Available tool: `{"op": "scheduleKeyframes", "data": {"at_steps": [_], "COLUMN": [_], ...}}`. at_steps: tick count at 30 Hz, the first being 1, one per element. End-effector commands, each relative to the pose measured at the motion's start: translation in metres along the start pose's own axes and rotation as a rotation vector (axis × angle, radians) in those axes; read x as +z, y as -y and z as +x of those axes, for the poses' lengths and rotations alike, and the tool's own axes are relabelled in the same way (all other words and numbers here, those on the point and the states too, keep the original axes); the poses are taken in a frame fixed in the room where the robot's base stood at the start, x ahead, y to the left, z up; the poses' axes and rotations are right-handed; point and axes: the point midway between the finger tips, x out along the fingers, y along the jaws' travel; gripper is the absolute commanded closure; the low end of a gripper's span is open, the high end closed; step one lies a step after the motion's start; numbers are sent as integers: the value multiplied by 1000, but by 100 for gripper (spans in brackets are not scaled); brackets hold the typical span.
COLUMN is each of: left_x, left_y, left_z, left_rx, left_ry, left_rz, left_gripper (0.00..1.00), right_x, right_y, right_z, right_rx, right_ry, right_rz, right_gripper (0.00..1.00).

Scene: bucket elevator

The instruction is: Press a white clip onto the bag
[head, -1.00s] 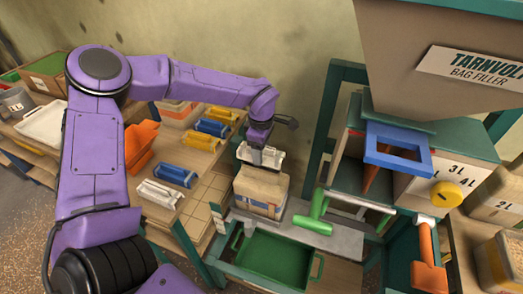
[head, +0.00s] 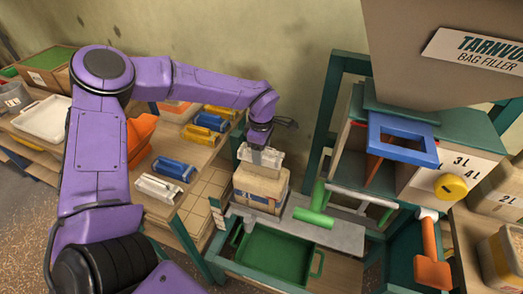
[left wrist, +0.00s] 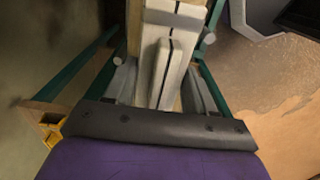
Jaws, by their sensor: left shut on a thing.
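My left gripper (head: 262,148) points down over the bag and is shut on a white clip (head: 268,160). The bag (head: 262,187) is tan with a blue and white band low down, and stands upright on the grey bench. The clip is at the bag's top edge; whether it is fully seated on it I cannot tell. Another white clip (head: 160,188) lies on the rack at left. My right gripper is not in view.
A green tray (head: 275,258) is in front of the bag. A green handle (head: 314,217) and the bag filler with its blue funnel frame (head: 402,139) stand to the right.

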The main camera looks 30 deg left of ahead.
Motion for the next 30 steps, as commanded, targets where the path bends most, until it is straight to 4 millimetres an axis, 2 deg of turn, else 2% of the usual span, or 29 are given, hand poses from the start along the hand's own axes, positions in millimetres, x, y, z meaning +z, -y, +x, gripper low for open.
{"op": "scheduleKeyframes", "data": {"at_steps": [12, 30], "left_x": [1, 1], "left_y": [0, 0], "left_z": [0, 13], "left_rx": [1, 2], "left_ry": [0, 1], "left_rz": [0, 0], "left_gripper": [75, 75], "right_x": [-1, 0], "right_y": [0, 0], "right_z": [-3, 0], "right_rx": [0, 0], "right_ry": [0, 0], "right_rz": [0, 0], "right_gripper": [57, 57]}}
